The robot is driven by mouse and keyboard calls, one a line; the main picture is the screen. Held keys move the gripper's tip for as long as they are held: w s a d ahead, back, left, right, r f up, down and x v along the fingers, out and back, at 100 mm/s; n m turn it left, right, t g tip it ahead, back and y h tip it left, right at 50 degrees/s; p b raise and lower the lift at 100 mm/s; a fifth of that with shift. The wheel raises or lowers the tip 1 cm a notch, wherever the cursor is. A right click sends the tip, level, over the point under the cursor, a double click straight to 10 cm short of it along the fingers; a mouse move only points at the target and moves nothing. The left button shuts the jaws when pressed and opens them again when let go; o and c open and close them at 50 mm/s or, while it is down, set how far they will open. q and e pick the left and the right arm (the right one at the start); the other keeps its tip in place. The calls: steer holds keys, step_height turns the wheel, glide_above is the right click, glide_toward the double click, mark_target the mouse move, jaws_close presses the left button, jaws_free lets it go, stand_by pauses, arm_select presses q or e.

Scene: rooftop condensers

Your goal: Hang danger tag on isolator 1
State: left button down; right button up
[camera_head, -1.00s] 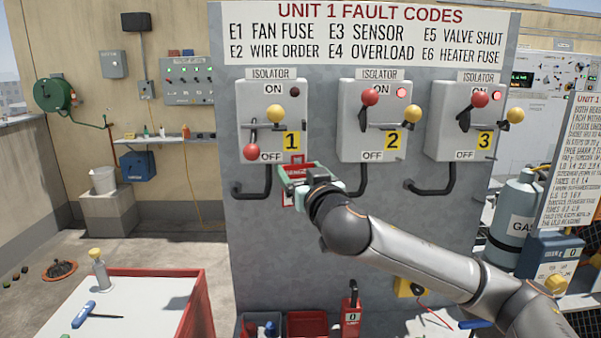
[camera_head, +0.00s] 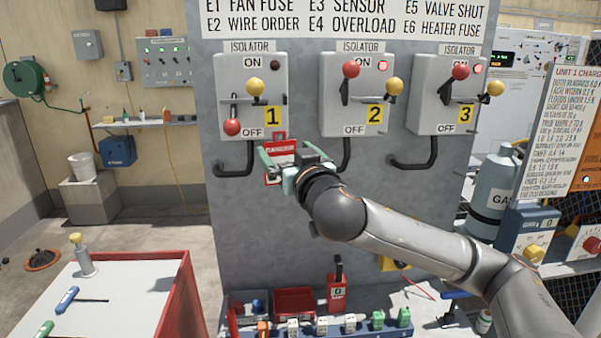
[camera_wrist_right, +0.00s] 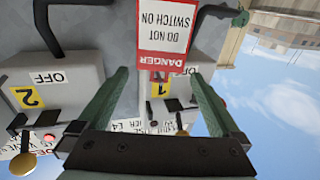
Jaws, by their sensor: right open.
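Isolator 1 (camera_head: 250,96) is a grey box with its red knob (camera_head: 232,128) down by OFF and a dark lamp. The red and white danger tag (camera_head: 279,137) hangs at its lower right corner, below the yellow 1 label. In the right wrist view the tag (camera_wrist_right: 166,32) appears upside down, reading DANGER DO NOT SWITCH ON. My right gripper (camera_head: 281,152) has green fingers, open, in front of the tag and partly hiding it in the head view. In the wrist view the gripper (camera_wrist_right: 158,80) shows the tag between and beyond its spread fingers. My left gripper is out of view.
Isolator 2 (camera_head: 345,115) and isolator 3 (camera_head: 433,112) stand to the right, red knobs up and lamps lit. Black bent pipes (camera_head: 412,166) run below the boxes. A red-edged table (camera_head: 135,290) with tools is at lower left. A rail of small parts (camera_head: 350,330) lies below the panel.

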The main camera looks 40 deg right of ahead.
steer(key=b+v, duration=0.7)
steer(key=v, duration=0.2)
steer(key=shift+s, duration=0.2)
steer(key=shift+a, duration=0.1)
steer(key=w+a+f+n+g+y+p, duration=0.1)
steer(key=w+a+f+n+y, duration=0.15)
steer(key=f, duration=0.45)
steer(key=w+a+f+n+g+y+p, duration=0.1)
steer(key=w+a+f+y, duration=0.1)
steer(key=w+a+f, duration=0.3)
step_height(320, 180, down, 19)
steer(key=s+a+n+g+y+p, duration=0.1)
steer(key=s+a+n+g+y, duration=0.1)
steer(key=a+g+y, duration=0.1)
steer(key=s+a+f+g+p, duration=0.1)
steer(key=s+a+f, duration=0.1)
steer(key=s+f, duration=0.9)
steer(key=s+a+f+g+p, duration=0.1)
steer(key=s+a+f+g, duration=0.1)
steer(key=s+f, duration=0.9)
step_height(320, 180, down, 2)
steer(key=shift+a+f, duration=0.2)
steer(key=shift+a, duration=0.1)
